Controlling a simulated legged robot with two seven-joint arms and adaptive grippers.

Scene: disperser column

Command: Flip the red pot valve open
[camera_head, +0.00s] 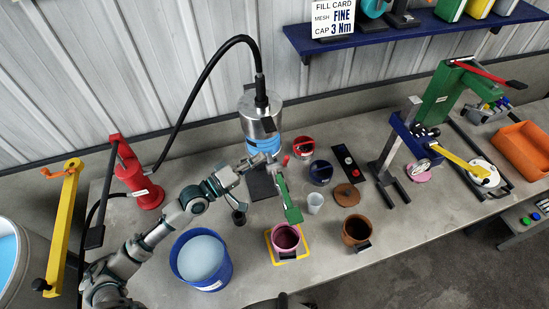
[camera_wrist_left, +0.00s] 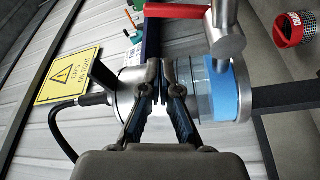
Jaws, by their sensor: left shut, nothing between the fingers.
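The steel pot (camera_head: 262,112) with a blue liquid band stands upright at the back middle, with a black hose on its top. Its red valve handle (camera_head: 285,160) shows small at the pot's lower right. In the left wrist view the red handle (camera_wrist_left: 180,11) sticks out from a steel pipe (camera_wrist_left: 226,42) at the top. My left gripper (camera_head: 257,162) is shut and empty, in front of the pot's lower part. In the wrist view its fingertips (camera_wrist_left: 161,98) lie over the pot, below the handle and apart from it in the picture. My right gripper is not in view.
A green piece (camera_head: 288,203) stands above a pink cup (camera_head: 286,236) on a yellow-edged mat. A blue bucket (camera_head: 176,260) stands near my left arm.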

